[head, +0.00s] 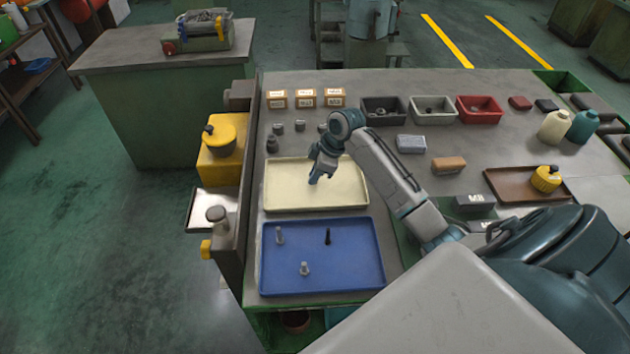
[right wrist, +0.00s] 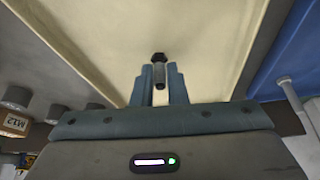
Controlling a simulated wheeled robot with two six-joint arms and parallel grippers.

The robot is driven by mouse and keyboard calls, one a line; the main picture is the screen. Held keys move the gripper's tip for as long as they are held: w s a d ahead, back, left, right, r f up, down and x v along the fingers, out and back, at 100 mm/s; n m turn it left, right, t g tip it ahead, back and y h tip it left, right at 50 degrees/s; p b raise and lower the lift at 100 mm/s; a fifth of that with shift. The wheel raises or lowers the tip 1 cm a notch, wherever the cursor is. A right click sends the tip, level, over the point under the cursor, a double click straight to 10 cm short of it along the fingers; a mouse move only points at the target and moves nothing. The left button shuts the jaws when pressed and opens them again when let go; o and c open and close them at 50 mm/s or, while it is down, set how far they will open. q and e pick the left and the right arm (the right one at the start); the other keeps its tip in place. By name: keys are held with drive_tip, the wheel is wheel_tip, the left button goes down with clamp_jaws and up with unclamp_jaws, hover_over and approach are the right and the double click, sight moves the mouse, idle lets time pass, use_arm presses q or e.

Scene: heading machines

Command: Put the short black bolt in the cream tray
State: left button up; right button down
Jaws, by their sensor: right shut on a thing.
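My right gripper (head: 314,178) is over the cream tray (head: 345,197), pointing down. In the right wrist view, its fingers (right wrist: 160,78) are shut on a short black bolt (right wrist: 158,57). The bolt's dark head shows past the fingertips, against the cream tray (right wrist: 215,45). In the head view the gripper hides the bolt, and I cannot tell whether it touches the tray floor. No other thing shows in the cream tray. My left gripper is not in view.
The blue tray (head: 345,270) in front holds another black bolt (head: 327,236) and two silver bolts (head: 279,236), (head: 304,268), all standing. Behind are small metal parts (head: 300,126), labelled boxes (head: 305,98) and grey, black and red bins (head: 480,109). A grey block (head: 411,143) stands right of my arm.

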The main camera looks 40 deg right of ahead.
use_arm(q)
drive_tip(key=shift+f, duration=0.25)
use_arm(e)
drive_tip(key=shift+f, duration=0.25)
drive_tip(key=shift+f, duration=0.1)
drive_tip(key=c, duration=1.4)
unclamp_jaws()
drive_tip(key=shift+c, duration=0.2)
use_arm(q)
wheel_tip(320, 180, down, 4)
drive_tip(key=b, duration=0.3)
drive_tip(key=shift+b, duration=0.4)
use_arm(e)
drive_tip(key=v, duration=1.2)
